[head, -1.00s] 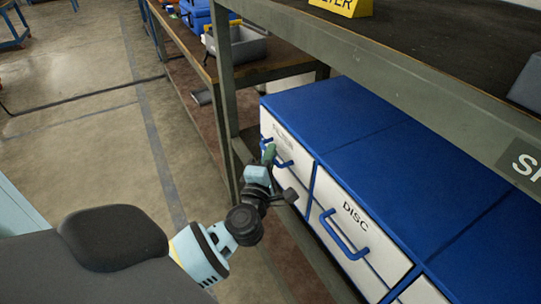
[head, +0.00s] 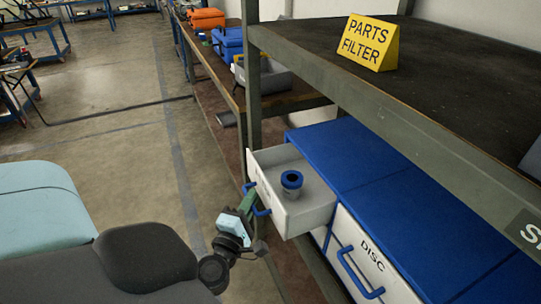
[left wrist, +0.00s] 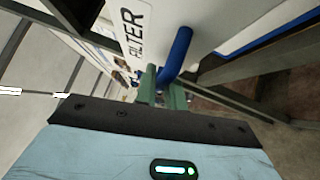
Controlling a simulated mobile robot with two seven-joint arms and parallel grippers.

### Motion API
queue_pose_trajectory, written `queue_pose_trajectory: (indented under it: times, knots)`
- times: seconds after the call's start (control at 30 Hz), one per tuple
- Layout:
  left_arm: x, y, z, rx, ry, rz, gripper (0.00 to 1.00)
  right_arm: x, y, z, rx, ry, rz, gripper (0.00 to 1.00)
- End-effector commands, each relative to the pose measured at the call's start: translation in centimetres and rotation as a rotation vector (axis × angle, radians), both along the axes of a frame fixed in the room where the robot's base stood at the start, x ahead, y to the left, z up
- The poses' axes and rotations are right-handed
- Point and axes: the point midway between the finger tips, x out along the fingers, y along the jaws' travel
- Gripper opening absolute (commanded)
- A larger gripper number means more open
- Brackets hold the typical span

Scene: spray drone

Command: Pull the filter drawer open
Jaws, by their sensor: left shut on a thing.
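The filter drawer (head: 300,209) is pulled out of the blue cabinet (head: 345,152) under the shelf. A round part with a blue ring top (head: 291,180) stands inside it. My left gripper (head: 249,203) is at the drawer's front and shut on its blue handle (head: 262,211). In the left wrist view the green fingers (left wrist: 162,92) are on the blue handle (left wrist: 177,52), beside the white front lettered FILTER (left wrist: 137,32). My right gripper is not in view.
A white DISC drawer (head: 372,254) sits shut beside it. A yellow PARTS FILTER sign (head: 369,43) stands on the dark shelf top (head: 440,85) above. A grey shelf post (head: 253,90) rises just behind the open drawer.

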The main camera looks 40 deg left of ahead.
Motion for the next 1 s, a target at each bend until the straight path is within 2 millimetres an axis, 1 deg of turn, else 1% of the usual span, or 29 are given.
queue_pose_trajectory:
  times: [0.03,0.1,0.3,0.47,0.77,0.8,0.93,1.0]
  knots:
    - [-0.9,0.3,0.0,0.001,0.003,-0.001,0.00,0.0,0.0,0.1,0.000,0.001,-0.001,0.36]
    - [-1.9,0.7,-0.1,0.000,0.003,-0.001,0.00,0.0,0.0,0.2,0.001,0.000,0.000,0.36]
    - [-3.5,1.4,-0.1,-0.001,0.002,-0.001,0.00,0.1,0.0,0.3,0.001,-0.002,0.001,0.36]
    - [-3.9,1.6,-0.1,-0.002,0.001,-0.002,0.00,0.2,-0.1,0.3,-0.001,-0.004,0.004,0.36]
    - [-3.9,1.6,-0.1,-0.002,0.001,-0.002,0.00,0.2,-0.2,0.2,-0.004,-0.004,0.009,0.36]
    - [-3.9,1.6,-0.1,-0.002,0.001,-0.002,0.16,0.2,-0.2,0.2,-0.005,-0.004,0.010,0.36]
    - [-3.9,1.6,-0.1,-0.001,0.000,-0.001,0.33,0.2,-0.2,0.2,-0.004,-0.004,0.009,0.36]
    - [-3.9,1.6,-0.1,-0.001,0.001,0.000,0.33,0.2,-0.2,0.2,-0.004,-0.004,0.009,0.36]
